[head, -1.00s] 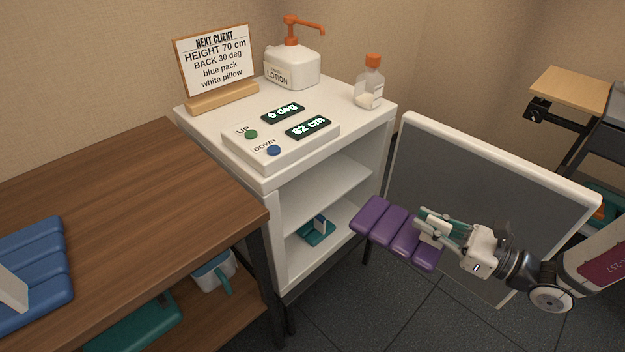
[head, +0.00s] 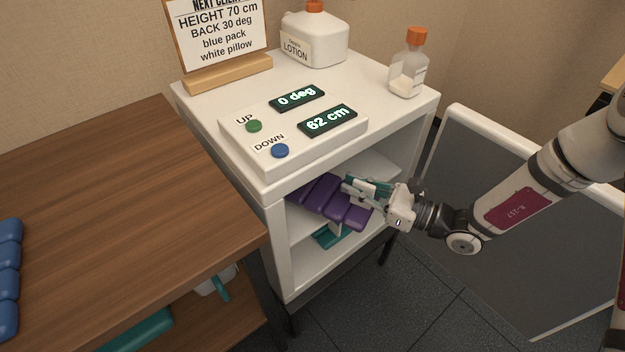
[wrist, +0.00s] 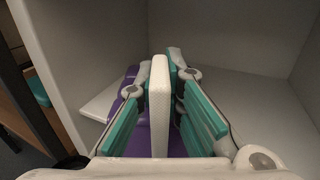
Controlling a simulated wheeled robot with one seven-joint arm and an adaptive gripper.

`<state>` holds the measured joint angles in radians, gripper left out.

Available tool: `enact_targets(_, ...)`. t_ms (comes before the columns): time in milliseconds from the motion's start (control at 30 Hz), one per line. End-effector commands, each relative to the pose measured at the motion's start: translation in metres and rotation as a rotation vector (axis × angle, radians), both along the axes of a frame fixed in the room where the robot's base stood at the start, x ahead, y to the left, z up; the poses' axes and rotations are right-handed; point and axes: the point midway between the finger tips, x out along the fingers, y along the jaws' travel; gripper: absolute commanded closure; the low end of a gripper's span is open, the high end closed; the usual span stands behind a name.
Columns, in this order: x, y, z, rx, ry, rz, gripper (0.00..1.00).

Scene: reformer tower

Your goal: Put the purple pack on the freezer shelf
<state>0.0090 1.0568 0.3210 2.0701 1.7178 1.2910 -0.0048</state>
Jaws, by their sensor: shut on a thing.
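The purple pack (head: 330,199) is a row of joined purple segments with a pale upright tab (wrist: 159,105). My gripper (head: 366,188) is shut on that tab, with a finger on each side of it in the wrist view. The pack is inside the open front of the white cabinet (head: 275,235), in the upper compartment over the freezer shelf (head: 380,163). Its near end sticks toward the opening. I cannot tell whether its underside touches the shelf. In the wrist view, the fingers hide much of the pack.
The cabinet's open door (head: 460,190) stands to the right, close under my arm. A teal item (head: 332,236) lies in the lower compartment. The control box (head: 290,128), lotion bottle (head: 315,40) and clear bottle (head: 408,65) stand on top. A wooden table (head: 120,200) is at left.

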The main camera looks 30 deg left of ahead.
Motion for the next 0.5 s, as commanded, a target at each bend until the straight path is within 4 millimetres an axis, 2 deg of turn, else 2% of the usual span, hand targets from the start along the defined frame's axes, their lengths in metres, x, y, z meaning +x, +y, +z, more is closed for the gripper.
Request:
enact_targets(100, -0.001, 0.031, -0.001, 0.003, -0.002, 0.005, 1.00)
enact_targets(300, -0.001, 0.078, -0.001, 0.003, -0.003, 0.003, 1.00)
enact_targets(500, 0.000, 0.105, 0.000, 0.002, -0.002, 0.000, 1.00)
